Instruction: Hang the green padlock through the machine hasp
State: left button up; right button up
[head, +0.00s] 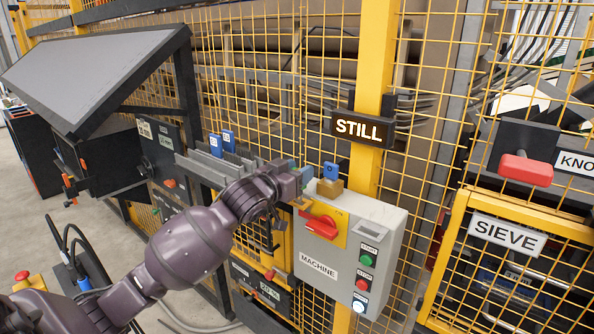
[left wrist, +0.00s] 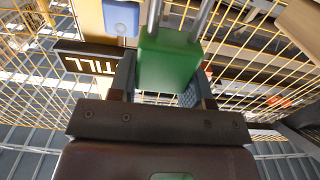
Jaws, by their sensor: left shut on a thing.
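The green padlock (left wrist: 168,62) is between the fingers of my left gripper (left wrist: 166,85) in the left wrist view, its metal shackle reaching past the top edge. In the head view my left gripper (head: 298,181) is at the upper left corner of the grey machine box (head: 372,232), above the red switch handle (head: 319,226) on its yellow plate. The padlock is mostly hidden there by the gripper. I cannot make out the hasp clearly, nor whether the shackle touches it. My right gripper is not in view.
A yellow post with a STILL sign (head: 358,128) and yellow mesh fence stand behind. A SIEVE gate (head: 507,235) is at the right.

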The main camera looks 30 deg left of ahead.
pick_arm(q)
jog(key=shift+f+b, duration=0.8)
jog(key=shift+f, duration=1.1)
jog(key=o, duration=1)
jog(key=shift+o, duration=0.2)
jog(key=s+b, duration=0.1)
jog(key=s, duration=0.9)
jog(key=shift+s+a, duration=0.4)
jog(key=shift+a, duration=0.05)
